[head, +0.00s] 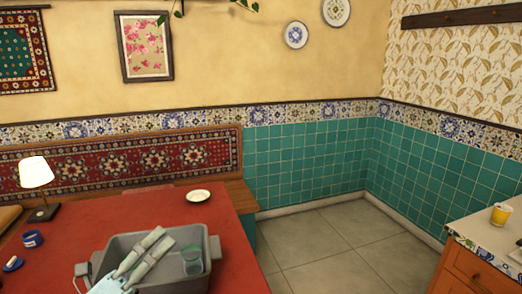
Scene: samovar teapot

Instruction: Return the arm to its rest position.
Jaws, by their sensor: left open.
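My left gripper (164,236) comes in from the bottom edge, over a grey bin (212,243) on the red table. Its two pale fingers point up and to the right in the picture and stand slightly apart, with nothing seen between them. A clear glass (192,263) shows inside the bin, just right of the fingers and apart from them. The fingers hide part of the bin's inside. My right gripper is not in view.
The red table (130,212) bears a lit lamp (37,178), a blue jar (32,240), a small blue-and-white item (13,263) and a white saucer (199,196). A patterned bench stands behind. At right, a counter (482,236) holds a yellow cup (500,214). Tiled floor between is clear.

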